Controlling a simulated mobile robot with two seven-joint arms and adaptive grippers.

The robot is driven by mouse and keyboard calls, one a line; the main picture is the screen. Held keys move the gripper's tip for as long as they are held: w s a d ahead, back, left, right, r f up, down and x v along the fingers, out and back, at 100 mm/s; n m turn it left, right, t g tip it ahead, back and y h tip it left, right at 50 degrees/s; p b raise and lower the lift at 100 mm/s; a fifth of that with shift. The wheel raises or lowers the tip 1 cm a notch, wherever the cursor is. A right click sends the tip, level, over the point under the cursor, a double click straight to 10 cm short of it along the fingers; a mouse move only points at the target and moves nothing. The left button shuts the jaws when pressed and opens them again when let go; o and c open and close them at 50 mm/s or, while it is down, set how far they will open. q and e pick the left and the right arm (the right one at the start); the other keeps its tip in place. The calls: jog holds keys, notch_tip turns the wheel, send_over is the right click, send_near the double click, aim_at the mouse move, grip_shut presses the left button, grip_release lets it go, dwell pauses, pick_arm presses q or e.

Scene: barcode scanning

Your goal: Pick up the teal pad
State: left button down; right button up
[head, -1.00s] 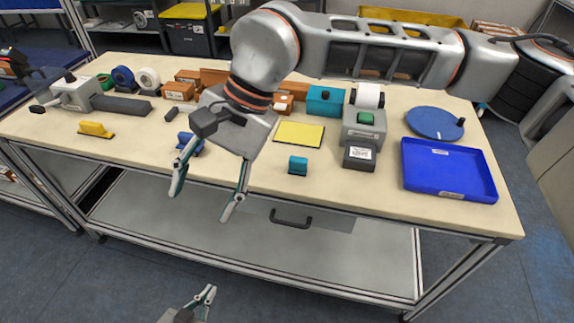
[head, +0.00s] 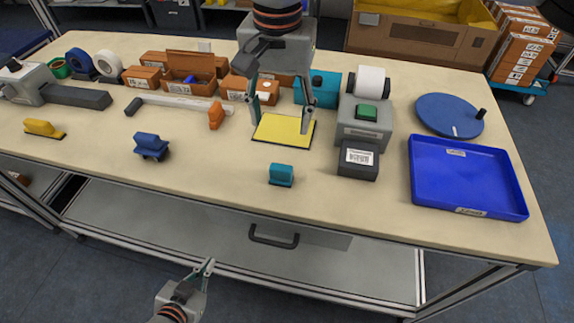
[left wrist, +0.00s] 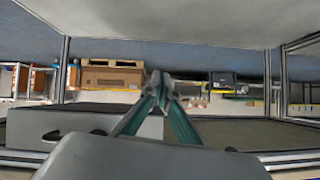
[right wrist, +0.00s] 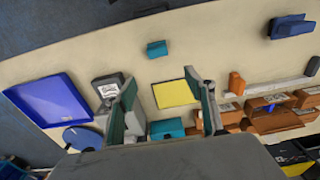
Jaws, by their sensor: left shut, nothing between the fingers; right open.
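The teal pad (head: 281,174), a small block with a raised grip, stands on the table near its front edge; it also shows in the right wrist view (right wrist: 157,49). My right gripper (head: 280,114) is open and empty above the yellow sheet, farther back than the pad. In the right wrist view its spread fingers (right wrist: 165,95) point towards the yellow sheet, with the pad beyond them. My left gripper (head: 207,268) is shut and empty, low in front of the table; its closed fingertips show in the left wrist view (left wrist: 158,78).
A blue pad (head: 151,146) and a yellow pad (head: 43,128) stand to the left. The yellow sheet (head: 283,128) lies behind the teal pad. A grey device (head: 363,132) and blue tray (head: 466,176) are to the right. A teal box (head: 318,90) stands behind. Table around the teal pad is clear.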

jog(key=b, duration=0.4)
send_over(281, 167)
jog(key=shift+g, duration=0.3)
jog(key=f, duration=0.7)
jog(key=shift+w+a+f, duration=0.1)
jog(key=shift+w+f, duration=0.1)
jog(key=shift+f, duration=0.05)
jog(key=shift+s+f, duration=0.15)
jog(key=shift+f, duration=0.7)
notch_tip(281, 167, down, 6)
jog(key=shift+r, duration=0.1)
pick_arm(q)
jog(key=f, duration=0.1)
jog(key=s+f, duration=0.1)
jog(key=f, duration=0.1)
jog(key=a+f, duration=0.1)
jog(key=f, duration=0.1)
jog(key=shift+s+f, duration=0.25)
jog(key=shift+s, duration=0.05)
pick_arm(e)
jog(key=c, duration=1.2)
pick_arm(q)
jog(key=shift+s+d+f+g, duration=0.1)
jog(key=shift+s+f+g, duration=0.15)
jog(key=shift+s, duration=0.2)
